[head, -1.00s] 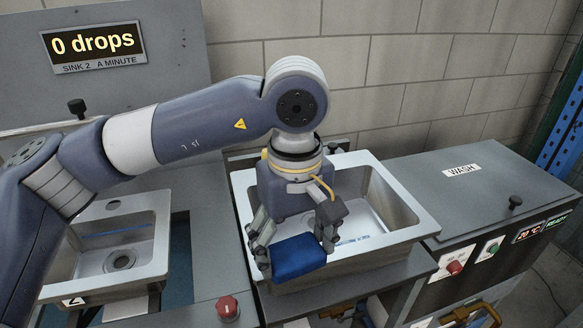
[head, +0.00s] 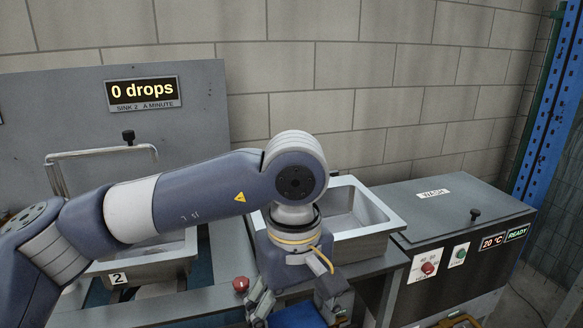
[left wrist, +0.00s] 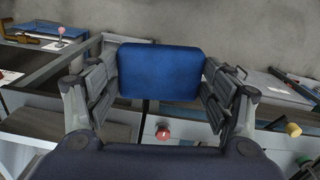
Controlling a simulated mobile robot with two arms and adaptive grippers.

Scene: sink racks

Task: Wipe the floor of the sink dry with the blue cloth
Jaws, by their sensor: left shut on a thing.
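My left gripper (head: 297,308) is shut on the blue cloth (head: 299,319), a block-like pad at the bottom edge of the head view, partly cut off. In the left wrist view the cloth (left wrist: 160,72) sits between both fingers of the gripper (left wrist: 160,85). In the head view the gripper appears in front of the right-hand sink (head: 384,229), apart from its floor. My arm hides the left part of this sink, and its floor is mostly out of sight. Another steel sink (head: 150,272), labelled 2, stands left, partly behind my arm. My right gripper is not in view.
A sign (head: 142,93) reads "0 drops", sink 2. A grey wash unit (head: 455,220) with a knob on its lid stands right, its display reading 20 °C, READY. A red button (head: 240,285) is on the counter front. A blue rack post (head: 540,110) stands far right.

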